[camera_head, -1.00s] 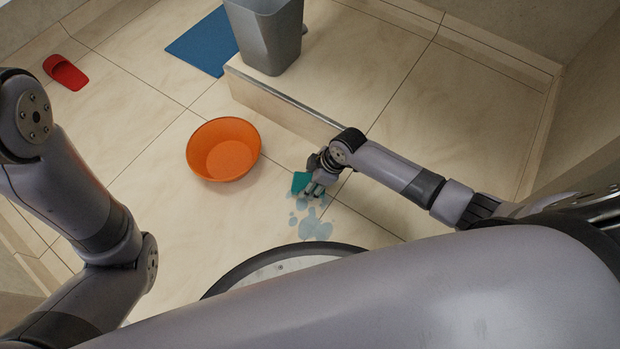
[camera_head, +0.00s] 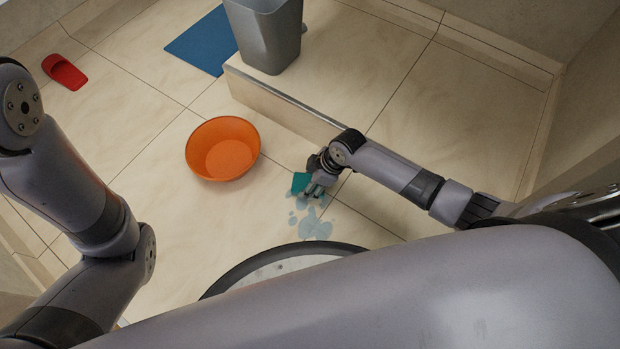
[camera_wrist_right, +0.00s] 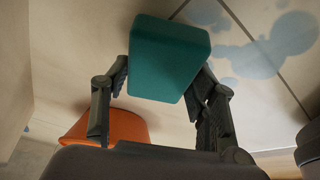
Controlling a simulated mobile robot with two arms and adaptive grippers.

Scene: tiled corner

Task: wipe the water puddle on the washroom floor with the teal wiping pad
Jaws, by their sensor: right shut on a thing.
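The teal wiping pad (camera_head: 300,183) is in my right gripper (camera_head: 316,190), at the far edge of the puddle in the head view. In the right wrist view the pad (camera_wrist_right: 168,58) sits between the two fingers of the right gripper (camera_wrist_right: 165,90), which is shut on it. The water puddle (camera_head: 316,228) is several pale blue blotches on the tiled floor, on the near side of the pad. The puddle also shows in the right wrist view (camera_wrist_right: 262,55), beyond the pad to the right. Whether the pad touches the floor I cannot tell. My left gripper is out of view.
An orange basin (camera_head: 223,148) stands on the floor left of the pad. A blue mat (camera_head: 204,42) and a red slipper (camera_head: 65,72) lie farther back. Floor left of the basin is clear.

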